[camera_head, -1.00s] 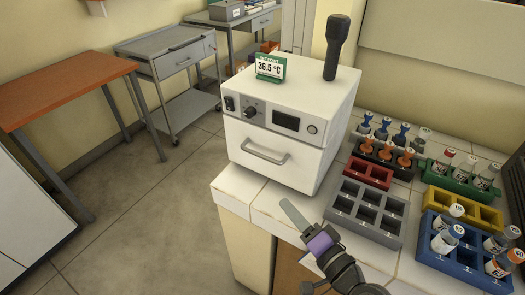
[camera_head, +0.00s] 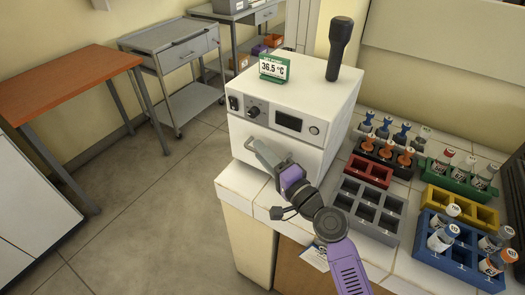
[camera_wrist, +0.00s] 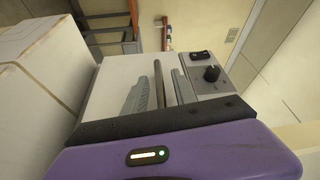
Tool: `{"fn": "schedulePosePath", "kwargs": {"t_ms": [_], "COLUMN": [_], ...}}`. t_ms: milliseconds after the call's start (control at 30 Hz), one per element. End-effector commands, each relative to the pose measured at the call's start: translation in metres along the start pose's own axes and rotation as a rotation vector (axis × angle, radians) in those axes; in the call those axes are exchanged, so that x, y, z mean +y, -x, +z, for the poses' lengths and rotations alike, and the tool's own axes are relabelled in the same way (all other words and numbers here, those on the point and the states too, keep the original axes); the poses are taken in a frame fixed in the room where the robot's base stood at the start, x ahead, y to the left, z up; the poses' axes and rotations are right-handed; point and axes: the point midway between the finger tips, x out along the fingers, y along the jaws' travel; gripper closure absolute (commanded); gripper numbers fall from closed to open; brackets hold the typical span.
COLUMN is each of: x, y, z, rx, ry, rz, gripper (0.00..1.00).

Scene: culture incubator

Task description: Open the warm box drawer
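The white warm box (camera_head: 345,105) stands on the tiled counter, with a knob, a switch and a dark display above its drawer. The drawer front (camera_head: 306,156) looks shut, flush with the box. Its grey bar handle (camera_wrist: 160,85) shows in the wrist view between my two fingers. In the wrist view my gripper (camera_wrist: 160,92) is open, one finger on each side of the bar, with gaps visible.
A green-framed 36.5 °C sign (camera_head: 274,68) and a black upright object (camera_head: 339,48) stand on the box. A grey rack (camera_head: 366,212) and coloured vial racks (camera_head: 460,208) fill the counter to the right. The floor (camera_head: 150,215) at left is clear.

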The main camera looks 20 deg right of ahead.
Motion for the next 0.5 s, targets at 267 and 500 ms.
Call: {"fn": "schedulePosePath", "kwargs": {"t_ms": [267, 500], "x": [0.0006, 0.0005], "y": [-0.0032, -0.0029], "z": [0.0002, 0.0000], "rx": [0.000, 0.000], "ry": [0.000, 0.000], "rz": [0.001, 0.001], "gripper": [0.68, 1.00]}}
